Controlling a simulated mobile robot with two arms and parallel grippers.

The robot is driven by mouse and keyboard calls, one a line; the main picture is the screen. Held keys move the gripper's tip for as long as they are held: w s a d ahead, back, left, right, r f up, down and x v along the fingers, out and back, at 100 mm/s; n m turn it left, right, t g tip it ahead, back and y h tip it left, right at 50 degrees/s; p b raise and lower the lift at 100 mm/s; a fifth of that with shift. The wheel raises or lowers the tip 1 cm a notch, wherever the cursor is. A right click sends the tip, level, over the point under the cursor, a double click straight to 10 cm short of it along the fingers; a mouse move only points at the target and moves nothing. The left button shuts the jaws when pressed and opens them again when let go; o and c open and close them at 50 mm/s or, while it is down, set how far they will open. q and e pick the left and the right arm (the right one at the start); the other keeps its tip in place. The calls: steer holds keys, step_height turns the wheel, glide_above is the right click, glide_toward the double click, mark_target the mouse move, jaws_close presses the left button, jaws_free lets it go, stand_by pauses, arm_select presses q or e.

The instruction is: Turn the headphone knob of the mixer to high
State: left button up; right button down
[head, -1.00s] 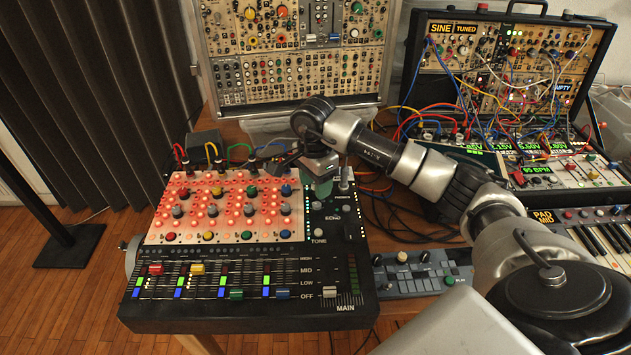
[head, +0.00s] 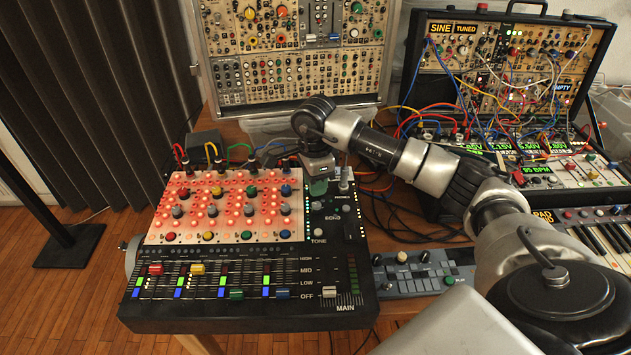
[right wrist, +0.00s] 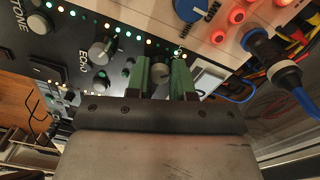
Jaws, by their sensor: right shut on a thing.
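The mixer (head: 335,262) is a black console with a red-lit button panel and several sliders on the table. My right gripper (head: 319,188) points down at its back right part, by the small PHONES lettering. In the right wrist view, the green fingers of my right gripper (right wrist: 161,80) stand on both sides of the headphone knob (right wrist: 161,71), a small grey round knob, and are shut on it. The fingers hide its label and pointer, so its setting cannot be read. The ECHO knob (right wrist: 103,50) is beside it. My left gripper is out of view.
Cable plugs (head: 213,155) stand at the mixer's back edge, left of my right gripper. A small controller (head: 420,272) lies to the right. A modular synth case (head: 290,70) stands behind, and a cabled case (head: 500,80) is at the back right.

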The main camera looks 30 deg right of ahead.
steer(key=m, duration=0.6)
steer(key=shift+m, duration=0.3)
steer(key=m+p, duration=0.1)
steer(key=m, duration=0.5)
steer(key=shift+m, duration=0.4)
steer(key=c, duration=1)
jaws_free()
steer(key=r, duration=1.1)
steer(key=shift+d, duration=0.2)
